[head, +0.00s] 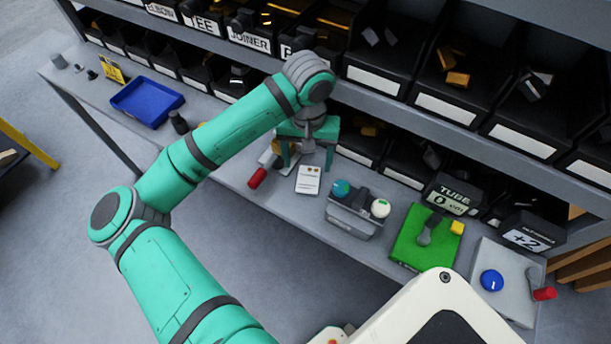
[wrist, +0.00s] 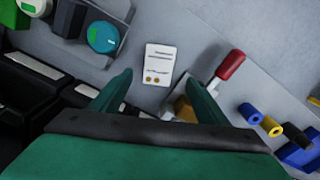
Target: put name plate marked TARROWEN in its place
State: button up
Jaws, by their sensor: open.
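A small white plate or card (head: 308,180) lies flat on the grey bench, with dark print too small to read. In the wrist view the white plate (wrist: 160,64) shows lines of print and two brass-coloured dots near one end. I cannot tell whether it says TARROWEN. My gripper (head: 307,155) points down over the bench at the plate's back edge, open and empty. In the wrist view my gripper's fingers (wrist: 158,90) stand apart, with the plate just beyond them. A valve with a red handle (wrist: 231,65) and brass body (wrist: 185,108) lies beside it, partly hidden by a finger.
Right of the plate stand a grey control box (head: 354,219) with knobs, a green board (head: 410,245) with a lever, and a grey panel (head: 500,265) with a blue button. A blue tray (head: 147,102) lies far left. Black bins (head: 376,80) line the shelves behind.

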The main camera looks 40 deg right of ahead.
aim_at(308, 179)
jog(key=shift+s+f, duration=0.15)
jog(key=shift+f, duration=3.45)
jog(key=c, duration=1.3)
jog(key=shift+r, duration=0.15)
jog(key=shift+r, duration=0.6)
jog(key=s+a+r, duration=0.3)
jog(key=s+r, duration=0.8)
jog(key=s, duration=0.2)
jog(key=shift+s+a+r, duration=0.25)
jog(key=shift+a+r, duration=0.05)
jog(key=shift+a, duration=0.05)
